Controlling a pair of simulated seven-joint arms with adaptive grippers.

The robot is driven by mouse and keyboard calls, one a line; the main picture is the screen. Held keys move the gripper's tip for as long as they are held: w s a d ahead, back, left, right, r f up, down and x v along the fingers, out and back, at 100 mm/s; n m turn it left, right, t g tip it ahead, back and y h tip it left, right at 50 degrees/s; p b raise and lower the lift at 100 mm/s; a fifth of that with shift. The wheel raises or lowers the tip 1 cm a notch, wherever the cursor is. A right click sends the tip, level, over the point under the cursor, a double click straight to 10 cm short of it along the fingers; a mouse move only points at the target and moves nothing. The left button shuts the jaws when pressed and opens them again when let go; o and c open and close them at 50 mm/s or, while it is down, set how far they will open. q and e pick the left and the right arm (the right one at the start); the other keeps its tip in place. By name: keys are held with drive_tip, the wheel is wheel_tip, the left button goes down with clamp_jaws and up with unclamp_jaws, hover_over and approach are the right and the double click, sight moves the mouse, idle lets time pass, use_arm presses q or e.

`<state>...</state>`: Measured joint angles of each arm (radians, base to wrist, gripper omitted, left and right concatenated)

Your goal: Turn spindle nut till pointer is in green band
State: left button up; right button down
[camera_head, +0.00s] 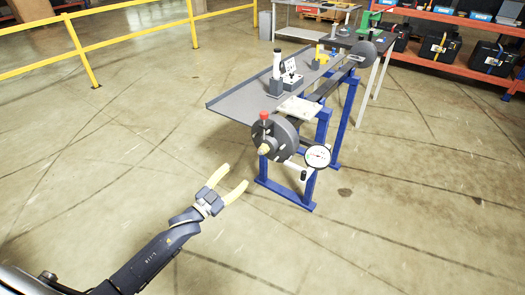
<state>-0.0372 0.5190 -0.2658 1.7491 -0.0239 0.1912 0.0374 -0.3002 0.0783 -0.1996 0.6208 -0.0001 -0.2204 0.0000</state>
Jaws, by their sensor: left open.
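The spindle nut (264,149) is a small brass-coloured piece at the front of a dark round disc (283,138) on the near end of a blue-legged bench. A red knob (264,116) stands at the disc's top. A white dial gauge (318,156) is mounted to the right of the disc; its pointer and any green band are too small to make out. My left gripper (237,179) has yellow fingers spread apart, empty, below and left of the nut and apart from it. My right gripper is not in view.
The grey bench top (240,101) carries a white cylinder on a dark base (277,75) and other small devices. Blue legs (345,120) stand below it. Yellow railing (140,38) runs at the back left, orange shelving with black cases (436,47) at the back right. The floor at left is clear.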

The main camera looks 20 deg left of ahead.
sight(261, 151)
use_arm(q)
drive_tip(key=w+d+n, duration=0.1)
drive_tip(key=w, duration=0.4)
drive_tip(key=w+d+n+y, duration=0.1)
drive_tip(key=w+d, duration=0.1)
drive_tip(key=w, duration=0.4)
drive_tip(key=w+d+n+g, duration=0.1)
drive_tip(key=w+d, duration=0.1)
drive_tip(key=w, duration=0.3)
drive_tip(key=shift+w+d+y, duration=0.2)
drive_tip(key=shift+w+y, duration=0.1)
drive_tip(key=shift+w, duration=0.1)
clamp_jaws()
idle(0.3)
